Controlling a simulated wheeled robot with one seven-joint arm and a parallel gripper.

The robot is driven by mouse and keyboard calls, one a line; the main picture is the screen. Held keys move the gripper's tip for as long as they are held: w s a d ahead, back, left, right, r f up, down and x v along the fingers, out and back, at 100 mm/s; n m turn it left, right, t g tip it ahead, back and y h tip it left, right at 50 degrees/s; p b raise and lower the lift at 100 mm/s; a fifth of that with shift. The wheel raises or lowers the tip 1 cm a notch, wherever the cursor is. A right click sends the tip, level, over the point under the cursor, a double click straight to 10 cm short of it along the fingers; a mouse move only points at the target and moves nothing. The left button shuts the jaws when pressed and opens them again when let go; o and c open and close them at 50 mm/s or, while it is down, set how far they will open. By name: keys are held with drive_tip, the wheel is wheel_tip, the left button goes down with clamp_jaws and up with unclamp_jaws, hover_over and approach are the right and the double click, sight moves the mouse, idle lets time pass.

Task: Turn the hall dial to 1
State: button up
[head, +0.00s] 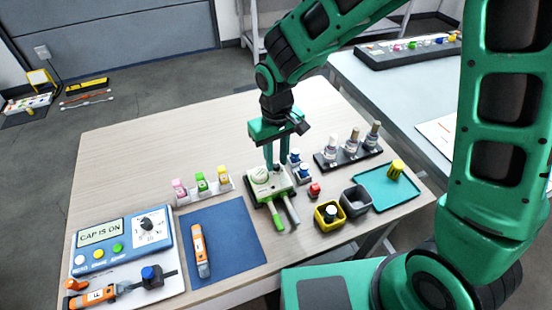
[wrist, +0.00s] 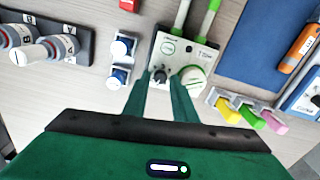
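A white box with green trim (head: 277,187) stands on the table under my gripper (head: 273,163). In the wrist view the box (wrist: 205,50) carries a small dark knob (wrist: 160,76) and a larger white round part (wrist: 190,80). My gripper (wrist: 160,88) points down with its fingers apart, one on each side of the small knob. I cannot tell whether they touch it. The knob's setting is too small to read. A blue panel (head: 95,264) at the left has a numbered dial (head: 147,224) and a display reading "CAP IS ON".
Colored bottles in a rack (head: 205,192) stand left of the box. Small blue-topped pieces, a yellow bin (head: 328,222), a grey bin (head: 356,205) and a dark rack of bottles (head: 345,155) stand right. A blue mat (head: 225,235) holds an orange tool (head: 200,252).

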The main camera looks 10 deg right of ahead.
drive_tip(key=shift+f, duration=0.35)
drive_tip(key=shift+c, duration=0.6)
clamp_jaws()
drive_tip(key=shift+n, duration=1.7)
drive_tip(key=shift+o, duration=0.6)
unclamp_jaws()
